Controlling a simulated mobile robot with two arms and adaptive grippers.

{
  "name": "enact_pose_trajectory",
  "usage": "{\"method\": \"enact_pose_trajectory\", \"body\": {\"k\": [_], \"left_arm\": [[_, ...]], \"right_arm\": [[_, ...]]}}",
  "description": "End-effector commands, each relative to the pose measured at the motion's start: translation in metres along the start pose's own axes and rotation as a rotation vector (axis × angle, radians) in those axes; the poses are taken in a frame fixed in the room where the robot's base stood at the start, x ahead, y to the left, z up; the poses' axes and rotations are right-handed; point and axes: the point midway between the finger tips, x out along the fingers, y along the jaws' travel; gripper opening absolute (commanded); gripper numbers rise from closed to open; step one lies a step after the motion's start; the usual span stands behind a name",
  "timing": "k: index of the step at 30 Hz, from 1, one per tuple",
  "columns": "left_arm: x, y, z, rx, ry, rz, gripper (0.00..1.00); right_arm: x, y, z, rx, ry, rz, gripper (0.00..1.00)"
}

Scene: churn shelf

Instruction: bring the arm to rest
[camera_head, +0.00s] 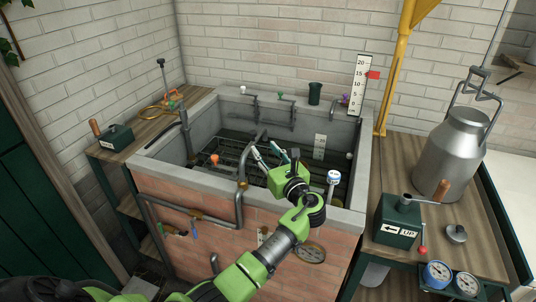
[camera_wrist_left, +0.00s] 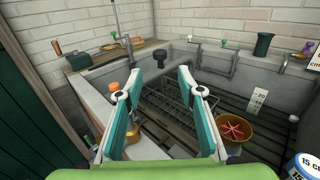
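My left gripper (camera_head: 276,156) reaches over the grey-rimmed brick tank (camera_head: 365,160). Its two teal-padded fingers are spread apart, and in the left wrist view the gap between them (camera_wrist_left: 160,82) holds nothing. Beyond the fingertips in that view stands a dark round knob (camera_wrist_left: 160,55). The green arm comes up from the bottom of the head view across the tank's front wall. The arm hides part of the tank front. My right gripper is not in view.
The tank holds a dark wire rack (camera_wrist_left: 170,105). Pipes and an orange knob (camera_head: 214,159) are near the arm. A blue-and-white capped post (camera_head: 333,177) is right of the gripper. The right bench bears a metal churn (camera_head: 450,150) and a green crank box (camera_head: 397,222).

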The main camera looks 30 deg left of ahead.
Motion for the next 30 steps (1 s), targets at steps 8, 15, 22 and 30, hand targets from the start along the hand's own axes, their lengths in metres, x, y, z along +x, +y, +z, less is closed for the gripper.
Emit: {"method": "enact_pose_trajectory", "body": {"k": [8, 15, 22, 30], "left_arm": [[-0.015, 0.0, 0.0, -0.001, 0.001, 0.0, 0.35], [-0.014, 0.0, 0.0, -0.001, 0.0, 0.0, 0.35], [-0.015, 0.002, -0.004, -0.012, 0.009, 0.0, 0.35], [-0.061, 0.067, -0.106, -0.51, 0.332, 0.083, 0.35]], "right_arm": [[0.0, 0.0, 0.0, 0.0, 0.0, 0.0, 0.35], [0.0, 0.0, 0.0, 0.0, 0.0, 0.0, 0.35], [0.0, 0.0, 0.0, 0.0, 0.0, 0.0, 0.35], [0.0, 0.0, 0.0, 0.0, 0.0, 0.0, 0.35]]}}
